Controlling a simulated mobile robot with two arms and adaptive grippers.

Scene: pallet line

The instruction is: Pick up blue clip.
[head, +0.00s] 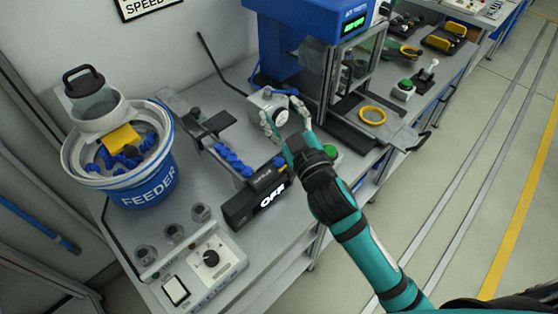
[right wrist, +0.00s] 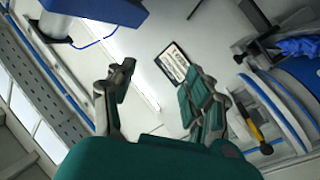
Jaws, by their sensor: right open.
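Several blue clips (head: 233,161) lie in a row on the feeder's outlet track, left of my right gripper in the head view. More blue clips (head: 120,160) lie loose in the bowl of the white and blue feeder (head: 150,187). Blue pieces (right wrist: 297,47) also show at the right edge of the right wrist view. My right gripper (head: 283,113) is open, with its fingers spread and nothing between them. It appears in front of a white box with a round knob, apart from the clips. My left gripper is not in view.
A control box with a dial (head: 211,259) is at the front. A blue press (head: 310,30) with a clear guard stands behind my right gripper. A yellow ring (head: 372,115) lies to its right.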

